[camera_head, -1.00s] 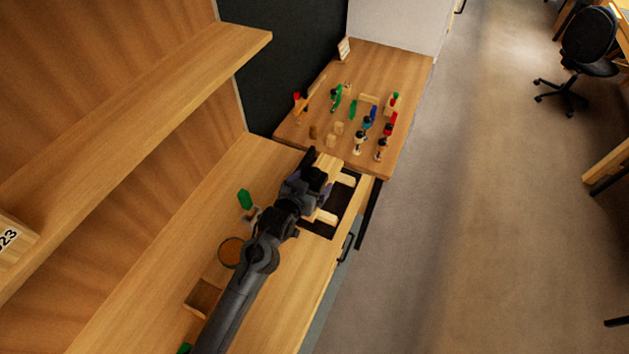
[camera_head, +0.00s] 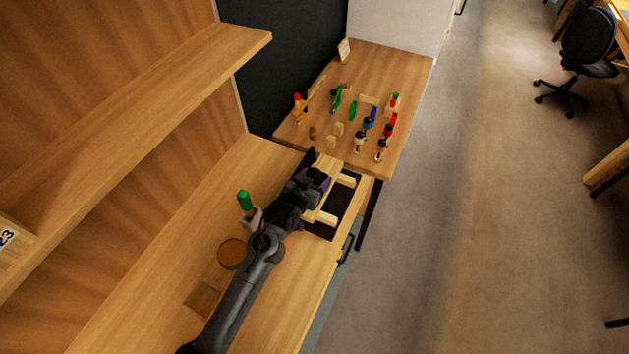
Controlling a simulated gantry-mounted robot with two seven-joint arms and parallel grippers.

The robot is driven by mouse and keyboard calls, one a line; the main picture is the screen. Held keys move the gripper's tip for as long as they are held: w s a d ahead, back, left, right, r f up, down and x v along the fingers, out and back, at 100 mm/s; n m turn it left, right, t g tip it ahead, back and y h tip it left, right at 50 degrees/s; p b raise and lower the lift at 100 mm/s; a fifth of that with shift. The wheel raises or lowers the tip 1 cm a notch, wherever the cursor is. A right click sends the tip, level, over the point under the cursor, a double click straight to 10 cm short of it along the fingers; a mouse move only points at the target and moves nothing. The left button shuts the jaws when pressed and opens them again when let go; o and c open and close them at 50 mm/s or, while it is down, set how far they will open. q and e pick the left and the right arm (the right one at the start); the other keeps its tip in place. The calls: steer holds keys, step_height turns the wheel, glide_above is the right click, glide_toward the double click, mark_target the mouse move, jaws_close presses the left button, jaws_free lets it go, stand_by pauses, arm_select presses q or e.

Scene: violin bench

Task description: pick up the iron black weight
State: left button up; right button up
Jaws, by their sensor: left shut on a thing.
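My left arm reaches up from the bottom, and its dark left gripper (camera_head: 316,168) is over the near bench beside a black mat (camera_head: 349,200). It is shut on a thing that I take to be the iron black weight. The weight's outline does not stand out from the dark gripper, so its shape and tilt cannot be told. My right gripper is not in view.
Pale wooden bars (camera_head: 320,217) lie at the mat. A green-handled tool (camera_head: 244,200) and a round brown disc (camera_head: 232,253) are left of my arm. The far table (camera_head: 407,85) holds several small coloured pieces. A shelf (camera_head: 150,110) overhangs the left side.

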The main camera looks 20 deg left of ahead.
arm_select(q)
jaws_close()
steer(key=shift+r, duration=0.25)
